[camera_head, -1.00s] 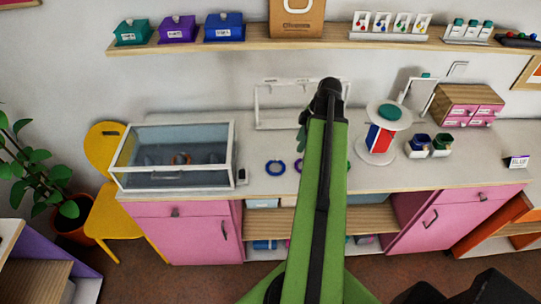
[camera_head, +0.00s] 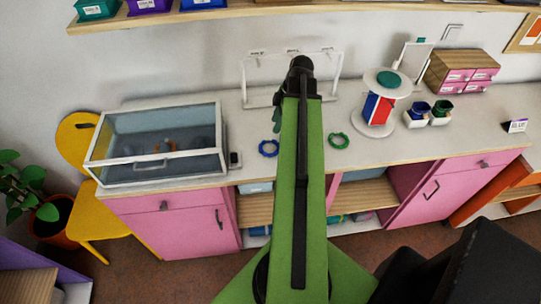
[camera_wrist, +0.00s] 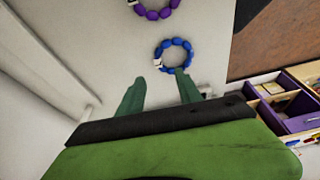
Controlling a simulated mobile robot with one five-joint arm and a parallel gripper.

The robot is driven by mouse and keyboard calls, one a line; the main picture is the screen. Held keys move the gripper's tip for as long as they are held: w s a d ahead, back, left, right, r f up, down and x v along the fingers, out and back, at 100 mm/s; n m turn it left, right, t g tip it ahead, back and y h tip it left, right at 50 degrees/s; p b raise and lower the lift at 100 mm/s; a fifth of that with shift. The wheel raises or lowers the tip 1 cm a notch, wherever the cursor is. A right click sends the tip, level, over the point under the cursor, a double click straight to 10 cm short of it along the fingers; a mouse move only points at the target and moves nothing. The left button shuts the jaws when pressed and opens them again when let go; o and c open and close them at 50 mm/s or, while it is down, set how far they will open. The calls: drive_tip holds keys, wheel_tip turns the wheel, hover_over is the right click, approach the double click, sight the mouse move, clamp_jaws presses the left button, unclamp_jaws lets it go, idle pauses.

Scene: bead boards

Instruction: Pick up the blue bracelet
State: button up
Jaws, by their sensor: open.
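The blue bracelet (camera_head: 270,155) lies flat on the white counter, just left of my arm. It also shows in the wrist view (camera_wrist: 188,51) as a ring of blue beads with a small white tag. My gripper (camera_wrist: 159,82) is open and empty, its two green fingers apart. In the wrist view the fingertips are just short of the blue bracelet, and the right one overlaps its near edge in the picture. Whether they touch cannot be told. In the head view one finger shows left of the arm's tip; the arm hides the rest.
A purple bracelet (camera_wrist: 156,14) lies beyond the blue one, and a green bracelet (camera_head: 338,148) lies right of my arm. A glass case (camera_head: 160,182) stands left, a white rack (camera_head: 335,66) behind. A round white stand (camera_head: 374,130) and small pots are to the right.

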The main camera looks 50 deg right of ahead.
sight(269, 140)
drive_tip(key=b+x, duration=0.2)
drive_tip(key=x, duration=0.2)
drive_tip(key=b+x, duration=0.5)
drive_tip(key=shift+d+f, duration=0.15)
drive_tip(key=shift+f, duration=0.05)
drive_tip(key=shift+r, duration=0.2)
clamp_jaws()
